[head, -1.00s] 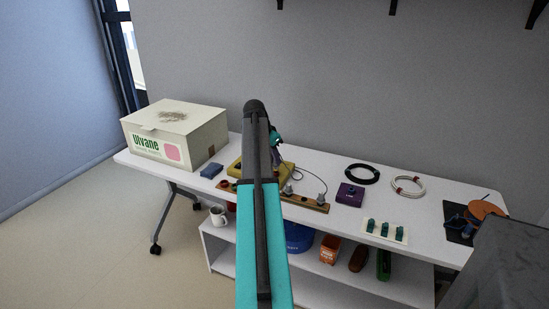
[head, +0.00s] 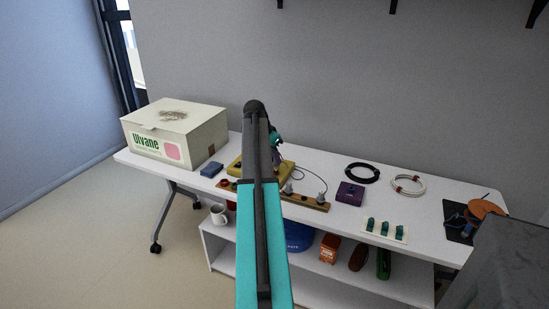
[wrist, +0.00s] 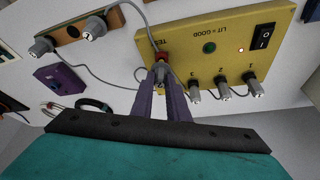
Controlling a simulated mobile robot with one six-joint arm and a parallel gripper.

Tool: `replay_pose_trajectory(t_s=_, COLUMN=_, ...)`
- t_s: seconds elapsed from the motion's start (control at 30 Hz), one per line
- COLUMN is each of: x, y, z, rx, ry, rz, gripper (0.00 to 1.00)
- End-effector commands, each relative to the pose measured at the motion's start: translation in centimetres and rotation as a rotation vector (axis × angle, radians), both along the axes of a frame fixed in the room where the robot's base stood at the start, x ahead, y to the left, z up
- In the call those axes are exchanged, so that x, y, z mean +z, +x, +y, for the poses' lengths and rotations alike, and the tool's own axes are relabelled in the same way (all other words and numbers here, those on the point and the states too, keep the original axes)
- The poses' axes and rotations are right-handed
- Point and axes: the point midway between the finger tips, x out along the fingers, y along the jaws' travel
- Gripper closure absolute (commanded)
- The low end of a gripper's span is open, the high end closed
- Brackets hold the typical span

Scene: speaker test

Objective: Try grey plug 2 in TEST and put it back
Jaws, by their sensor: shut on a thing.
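In the wrist view, my gripper (wrist: 161,92) has its purple fingers shut on a grey plug (wrist: 160,72). The plug is at the red TEST socket (wrist: 163,56) of the yellow tester (wrist: 185,30); I cannot tell how deep it sits. The tester's green lamp (wrist: 209,47) looks dark. A wooden rack (wrist: 120,16) holds two other grey plugs (wrist: 42,47) (wrist: 94,27), with a bare dark spot (wrist: 72,31) between them. In the head view, my arm hides part of the tester (head: 235,168) and my gripper (head: 277,156).
Several grey knob-like plugs (wrist: 225,91) line the tester's edge by its numbers, close to my fingers. Grey cables (wrist: 120,84) loop beside my gripper. A purple box (head: 350,194) and cable coils (head: 362,173) lie right of the rack; a large carton (head: 200,145) stands left.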

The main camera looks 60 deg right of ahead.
Motion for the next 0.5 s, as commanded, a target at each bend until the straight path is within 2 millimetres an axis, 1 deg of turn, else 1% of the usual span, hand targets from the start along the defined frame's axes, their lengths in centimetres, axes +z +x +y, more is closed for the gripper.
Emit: replay_pose_trajectory(t_s=0.5, x=-0.69, y=0.00, z=0.00, rx=0.000, ry=0.001, rz=0.000, gripper=1.00)
